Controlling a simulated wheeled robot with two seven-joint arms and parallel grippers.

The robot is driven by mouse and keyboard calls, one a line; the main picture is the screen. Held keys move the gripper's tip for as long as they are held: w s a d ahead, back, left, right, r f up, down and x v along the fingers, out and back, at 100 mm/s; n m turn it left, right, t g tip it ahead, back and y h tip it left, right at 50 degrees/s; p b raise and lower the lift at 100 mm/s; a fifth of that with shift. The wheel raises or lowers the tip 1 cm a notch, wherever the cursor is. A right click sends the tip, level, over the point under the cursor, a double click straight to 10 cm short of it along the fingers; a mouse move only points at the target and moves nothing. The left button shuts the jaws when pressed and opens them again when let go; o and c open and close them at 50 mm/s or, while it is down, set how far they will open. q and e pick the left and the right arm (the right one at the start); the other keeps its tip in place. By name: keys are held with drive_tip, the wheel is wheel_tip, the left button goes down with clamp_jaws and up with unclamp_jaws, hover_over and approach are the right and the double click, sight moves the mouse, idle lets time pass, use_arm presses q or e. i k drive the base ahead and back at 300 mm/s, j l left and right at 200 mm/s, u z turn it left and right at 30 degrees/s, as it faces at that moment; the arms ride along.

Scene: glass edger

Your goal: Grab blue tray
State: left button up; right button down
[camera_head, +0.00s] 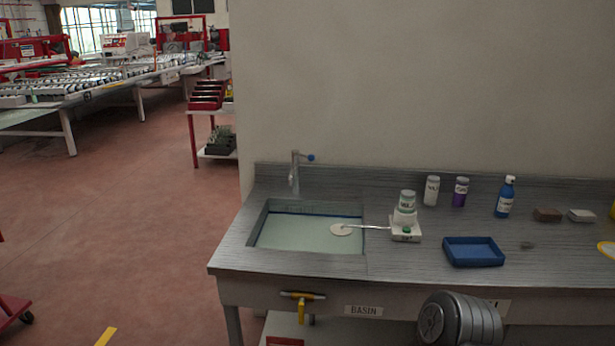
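The blue tray (473,252) is a shallow, open rectangular tray lying flat on the grey counter, right of the middle. It looks empty. A rounded grey part of my own arm shows at the bottom edge, in front of the counter and below the tray. Neither of my grippers shows in the head view, and nothing is touching the tray.
The grey counter (400,269) has a sunken basin (310,232) with a tap (295,172). Left of the tray stands a white device (405,229) with stacked jars. Behind are a white jar (432,190), a purple-labelled jar (460,192) and a blue bottle (506,197). Open floor lies left.

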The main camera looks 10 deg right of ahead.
sight(461, 251)
drive_tip(key=z, duration=1.4)
drive_tip(key=i+j, duration=0.3)
drive_tip(key=i, duration=0.15)
drive_tip(key=i+j, duration=0.35)
drive_tip(key=i, duration=0.15)
drive_tip(key=z, duration=1.7)
